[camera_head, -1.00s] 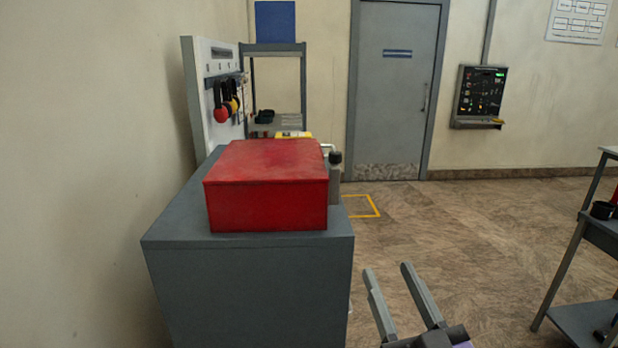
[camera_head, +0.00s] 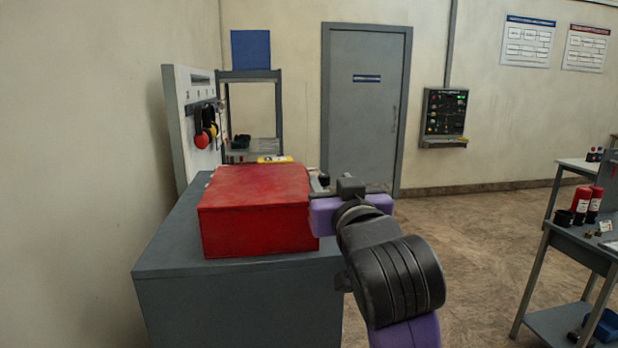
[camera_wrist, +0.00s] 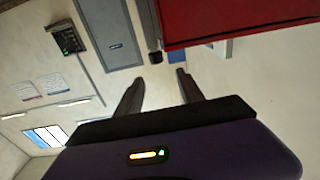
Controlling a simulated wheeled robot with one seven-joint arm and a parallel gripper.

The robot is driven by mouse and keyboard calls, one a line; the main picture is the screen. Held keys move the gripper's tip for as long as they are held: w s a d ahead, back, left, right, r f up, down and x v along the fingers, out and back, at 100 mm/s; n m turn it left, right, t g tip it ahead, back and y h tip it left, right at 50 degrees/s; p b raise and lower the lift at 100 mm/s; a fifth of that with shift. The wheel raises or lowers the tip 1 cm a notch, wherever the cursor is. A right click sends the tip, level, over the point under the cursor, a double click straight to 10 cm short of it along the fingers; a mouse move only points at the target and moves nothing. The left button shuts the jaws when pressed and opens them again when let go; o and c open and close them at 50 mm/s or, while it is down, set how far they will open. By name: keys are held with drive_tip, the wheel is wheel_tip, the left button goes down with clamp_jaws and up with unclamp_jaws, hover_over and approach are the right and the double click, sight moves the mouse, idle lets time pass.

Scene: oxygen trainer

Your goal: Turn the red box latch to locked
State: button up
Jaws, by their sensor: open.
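The red box (camera_head: 257,205) sits on a grey cabinet (camera_head: 240,270) in the head view; its red side (camera_wrist: 235,18) fills the wrist view's upper right. A small black knob (camera_head: 324,180) shows just beyond the box's right side, and a dark knob (camera_wrist: 155,57) shows beside the box in the wrist view. I cannot tell how the latch is turned. My gripper (camera_wrist: 160,78) is open and empty, its two fingers apart, with the knob beyond the gap between their tips. In the head view, my arm hides the fingers and the lower part of the knob's mount.
A tool board (camera_head: 195,135) and a shelf (camera_head: 250,76) stand behind the cabinet, near a grey door (camera_head: 365,120). A grey side table (camera_head: 590,255) with red cylinders (camera_head: 582,203) is at the right. The floor between them is clear.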

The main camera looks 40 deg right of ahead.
sight(325, 178)
drive_tip(key=shift+w+d+f, duration=0.15)
drive_tip(key=shift+d+f, duration=0.1)
drive_tip(key=shift+f, duration=0.25)
drive_tip(key=p+x, duration=0.1)
drive_tip(key=x, duration=0.6)
drive_tip(key=shift+d+f, duration=0.1)
drive_tip(key=shift+f, duration=0.05)
clamp_jaws()
